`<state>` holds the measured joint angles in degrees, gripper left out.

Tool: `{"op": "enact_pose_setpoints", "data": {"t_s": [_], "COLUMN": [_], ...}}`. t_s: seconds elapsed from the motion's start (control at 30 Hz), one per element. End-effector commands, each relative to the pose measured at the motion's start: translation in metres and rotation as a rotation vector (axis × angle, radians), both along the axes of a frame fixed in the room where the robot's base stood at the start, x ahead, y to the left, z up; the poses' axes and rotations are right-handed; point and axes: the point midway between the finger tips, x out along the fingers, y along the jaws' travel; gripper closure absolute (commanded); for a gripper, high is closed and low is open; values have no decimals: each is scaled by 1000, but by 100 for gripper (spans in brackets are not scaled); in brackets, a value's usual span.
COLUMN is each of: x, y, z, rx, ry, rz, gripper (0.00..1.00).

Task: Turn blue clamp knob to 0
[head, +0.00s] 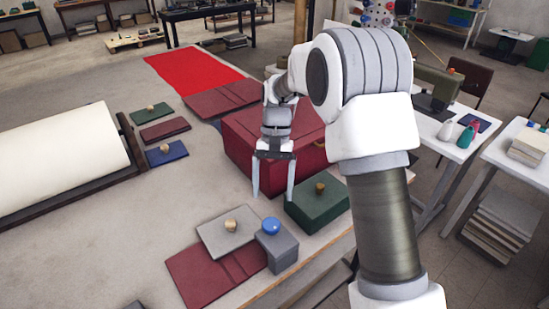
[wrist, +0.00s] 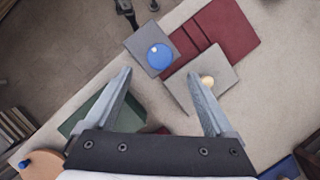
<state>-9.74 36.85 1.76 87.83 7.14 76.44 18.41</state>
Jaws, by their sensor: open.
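The blue clamp knob (head: 271,226) sits on top of a grey block (head: 280,250) near the table's front edge. In the wrist view the blue knob (wrist: 159,56) shows from above, with a small pale mark on its upper left. No numbers on the dial are legible. My gripper (head: 272,194) is open and empty, pointing down, behind and above the knob in the head view. In the wrist view my gripper (wrist: 163,88) has its two fingers spread, with the knob beyond the fingertips and apart from them.
A grey board with a brass knob (head: 231,224) lies left of the block, over a dark red cover (head: 205,277). A green box (head: 318,203) with a brass knob stands right. A large red box (head: 235,155) stands behind. Bare table (head: 120,235) lies left.

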Motion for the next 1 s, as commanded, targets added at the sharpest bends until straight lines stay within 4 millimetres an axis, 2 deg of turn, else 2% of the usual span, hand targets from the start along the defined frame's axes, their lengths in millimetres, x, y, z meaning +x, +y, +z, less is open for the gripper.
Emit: {"op": "enact_pose_setpoints", "data": {"t_s": [0.2,0.4,0.6,1.0], "x": [21,31,34,34], "y": [-4,-6,-6,-6], "z": [47,74,84,84], "rx": [1,1,1,0], "ry": [-4,-2,0,0], "rz": [-1,0,0,0], "gripper": [12,12,12,12]}}
